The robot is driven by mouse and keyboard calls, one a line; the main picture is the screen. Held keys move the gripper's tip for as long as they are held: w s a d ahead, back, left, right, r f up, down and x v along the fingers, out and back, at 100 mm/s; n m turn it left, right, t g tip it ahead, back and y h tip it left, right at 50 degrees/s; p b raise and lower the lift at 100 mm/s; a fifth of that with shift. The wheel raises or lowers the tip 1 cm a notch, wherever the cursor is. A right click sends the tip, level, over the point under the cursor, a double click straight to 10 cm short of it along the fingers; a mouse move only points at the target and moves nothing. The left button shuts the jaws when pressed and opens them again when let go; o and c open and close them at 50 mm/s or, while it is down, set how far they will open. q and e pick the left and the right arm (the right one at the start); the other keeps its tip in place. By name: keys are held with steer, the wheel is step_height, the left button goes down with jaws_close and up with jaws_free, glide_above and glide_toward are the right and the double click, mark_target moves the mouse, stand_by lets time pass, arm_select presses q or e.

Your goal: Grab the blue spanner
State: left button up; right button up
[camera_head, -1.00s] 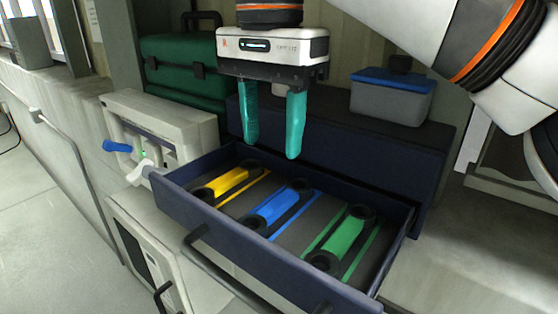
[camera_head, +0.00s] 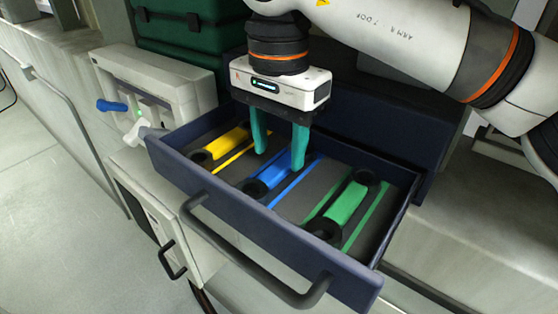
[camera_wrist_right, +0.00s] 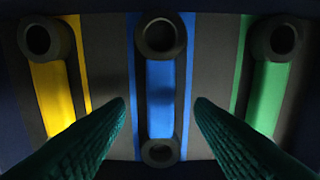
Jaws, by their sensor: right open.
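The blue spanner (camera_head: 267,177) lies in the middle of the open drawer, between a yellow and a green one. In the right wrist view the blue spanner (camera_wrist_right: 160,95) runs upright in the picture, with a dark ring at each end. My right gripper (camera_head: 280,163) is open above it, its teal fingers pointing down. In the right wrist view the fingertips (camera_wrist_right: 160,104) stand on either side of the blue handle, apart from it. In the head view the fingers and gripper hide the spanner's far end. My left gripper is not in view.
The yellow spanner (camera_head: 225,145) and green spanner (camera_head: 347,203) lie to either side. The drawer (camera_head: 250,225) has raised walls and a dark handle (camera_head: 235,250) in front. A grey unit with a blue lever (camera_head: 112,106) stands at left. A green case (camera_head: 185,30) is behind.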

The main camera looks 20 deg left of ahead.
mark_target(279, 170)
steer(key=shift+f, duration=0.55)
steer(key=shift+d+f, duration=0.1)
steer(key=shift+f, duration=0.55)
jaws_close()
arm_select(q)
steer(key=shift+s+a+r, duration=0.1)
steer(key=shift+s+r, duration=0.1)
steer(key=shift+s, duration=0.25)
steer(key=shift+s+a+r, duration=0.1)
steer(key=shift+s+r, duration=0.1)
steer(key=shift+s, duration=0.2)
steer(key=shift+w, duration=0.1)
arm_select(e)
steer(key=shift+s+r, duration=0.1)
steer(key=shift+r, duration=0.05)
